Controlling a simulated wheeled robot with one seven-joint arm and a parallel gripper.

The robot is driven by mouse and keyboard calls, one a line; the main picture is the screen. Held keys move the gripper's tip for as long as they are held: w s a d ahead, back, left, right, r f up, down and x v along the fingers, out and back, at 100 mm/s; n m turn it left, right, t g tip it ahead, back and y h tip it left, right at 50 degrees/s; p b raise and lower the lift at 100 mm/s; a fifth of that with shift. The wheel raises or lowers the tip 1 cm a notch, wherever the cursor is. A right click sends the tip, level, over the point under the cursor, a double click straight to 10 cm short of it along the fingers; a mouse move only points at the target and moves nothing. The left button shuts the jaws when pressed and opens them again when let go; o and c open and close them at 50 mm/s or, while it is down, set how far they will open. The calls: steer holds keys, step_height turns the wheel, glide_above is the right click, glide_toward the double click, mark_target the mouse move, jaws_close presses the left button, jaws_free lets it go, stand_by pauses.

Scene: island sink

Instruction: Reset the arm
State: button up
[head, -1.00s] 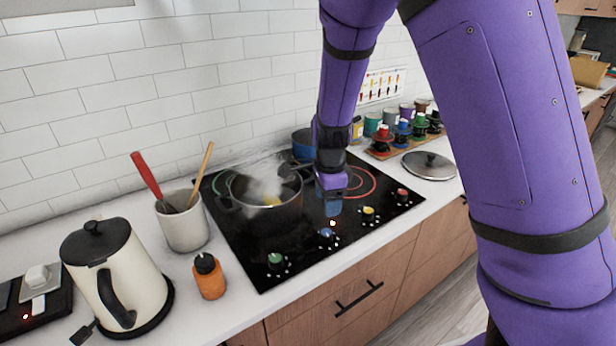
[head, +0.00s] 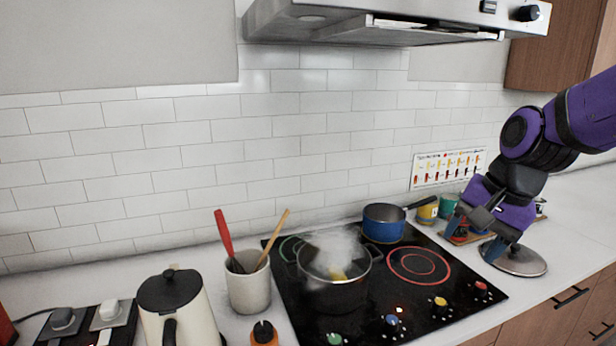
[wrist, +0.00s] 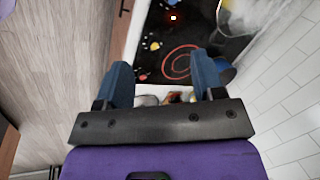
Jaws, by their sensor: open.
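My purple gripper (head: 476,243) is at the right in the head view, in the air in front of the pan lid and the shaker rack. Its two blue fingers are apart with nothing between them. In the wrist view my gripper (wrist: 165,85) also shows open and empty, with the cooktop beyond its fingertips. My arm reaches in from the right edge of the head view.
A black cooktop (head: 440,295) holds a steaming pot (head: 335,290) and a blue saucepan (head: 383,224). A pan lid (head: 520,262) lies at its right. A utensil crock (head: 249,290) and a kettle (head: 178,310) stand left. A range hood (head: 400,22) hangs above.

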steer(key=s+d+r+n+t+h, duration=0.1)
steer(key=s+d+r+n, duration=0.1)
steer(key=s, duration=0.4)
steer(key=s+d+r+n+t+h, duration=0.1)
steer(key=s+d+r+n, duration=0.1)
steer(key=s+r+n, duration=0.3)
steer(key=shift+s+t, duration=0.4)
steer(key=shift+s, duration=0.85)
